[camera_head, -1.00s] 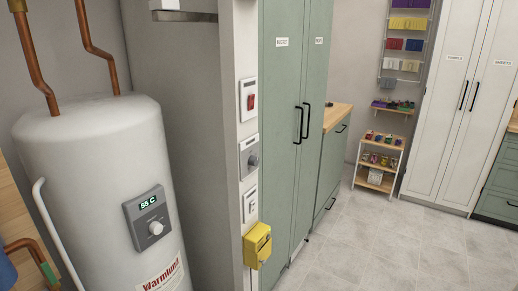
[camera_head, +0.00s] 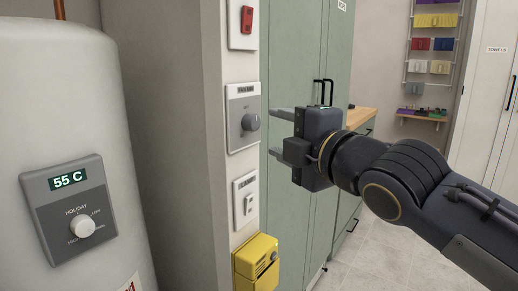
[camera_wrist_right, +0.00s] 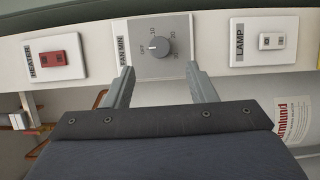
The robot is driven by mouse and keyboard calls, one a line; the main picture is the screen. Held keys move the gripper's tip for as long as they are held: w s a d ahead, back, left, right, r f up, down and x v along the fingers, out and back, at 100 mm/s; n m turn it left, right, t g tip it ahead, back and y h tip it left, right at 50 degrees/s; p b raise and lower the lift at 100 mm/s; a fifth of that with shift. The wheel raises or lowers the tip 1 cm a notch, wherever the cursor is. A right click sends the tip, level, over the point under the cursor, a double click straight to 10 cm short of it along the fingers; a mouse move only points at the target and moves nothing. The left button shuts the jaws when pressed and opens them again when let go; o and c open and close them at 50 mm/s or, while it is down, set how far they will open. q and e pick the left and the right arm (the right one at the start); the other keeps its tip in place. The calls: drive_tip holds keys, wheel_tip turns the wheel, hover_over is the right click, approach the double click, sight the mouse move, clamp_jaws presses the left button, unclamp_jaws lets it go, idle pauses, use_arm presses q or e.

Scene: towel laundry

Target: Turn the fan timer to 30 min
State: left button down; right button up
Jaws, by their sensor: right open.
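The fan timer (camera_head: 237,138) is a pale plate with a round grey knob (camera_head: 251,122) on the narrow wall end. In the right wrist view the plate reads "FAN MIN" (camera_wrist_right: 184,24), and its knob (camera_wrist_right: 160,47) has a white mark on its left side, toward the small "OFF" print. My right gripper (camera_head: 277,133) is open and empty, just right of the knob, with its fingers pointing at the wall. In the right wrist view the fingertips (camera_wrist_right: 160,72) are to either side below the knob, apart from it. My left gripper is not in view.
A heater switch with a red rocker (camera_head: 246,20) is above the timer. A lamp switch (camera_head: 245,200) and a yellow box (camera_head: 257,264) are below it. A white tank with a "55 C" dial panel (camera_head: 72,208) stands left. Green cabinet doors (camera_head: 290,60) are behind my gripper.

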sight(255, 124)
drive_tip(key=p+x, duration=0.1)
drive_tip(key=x, duration=0.6)
drive_tip(key=shift+w+a, duration=0.1)
drive_tip(key=shift+w, duration=0.1)
drive_tip(key=c, duration=1)
